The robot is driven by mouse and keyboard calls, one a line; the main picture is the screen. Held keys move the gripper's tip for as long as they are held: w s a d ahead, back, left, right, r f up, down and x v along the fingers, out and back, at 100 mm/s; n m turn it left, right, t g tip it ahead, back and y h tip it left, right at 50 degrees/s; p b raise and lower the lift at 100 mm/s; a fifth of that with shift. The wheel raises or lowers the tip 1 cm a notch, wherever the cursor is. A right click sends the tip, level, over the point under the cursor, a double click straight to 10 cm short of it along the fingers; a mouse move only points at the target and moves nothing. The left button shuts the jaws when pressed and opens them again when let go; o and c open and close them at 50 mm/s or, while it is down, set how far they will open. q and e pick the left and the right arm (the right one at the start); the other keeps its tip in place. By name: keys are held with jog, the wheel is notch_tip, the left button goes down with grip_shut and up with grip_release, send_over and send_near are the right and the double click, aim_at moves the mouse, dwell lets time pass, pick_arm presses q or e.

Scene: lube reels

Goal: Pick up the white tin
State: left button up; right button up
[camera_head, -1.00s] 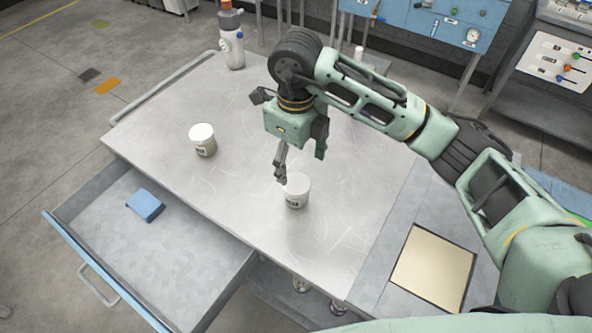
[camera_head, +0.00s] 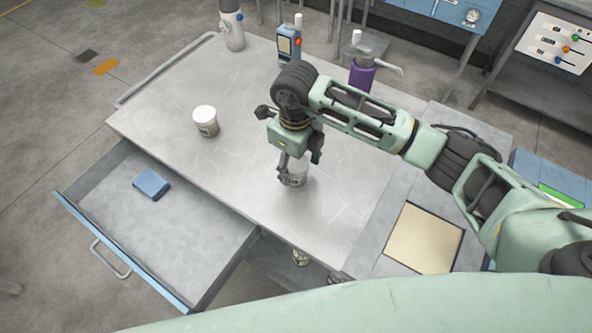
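My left gripper is not in view.
The table (camera_head: 240,100) is clear between the tins. An open drawer (camera_head: 190,235) at front left holds a blue block (camera_head: 151,185). A white bottle (camera_head: 233,30), a blue handheld device (camera_head: 289,44) and a purple container (camera_head: 361,77) stand at the back.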

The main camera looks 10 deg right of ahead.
jog(key=c, duration=1)
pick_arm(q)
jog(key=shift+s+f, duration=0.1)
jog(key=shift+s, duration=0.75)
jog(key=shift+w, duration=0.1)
pick_arm(e)
jog(key=shift+r, duration=0.15)
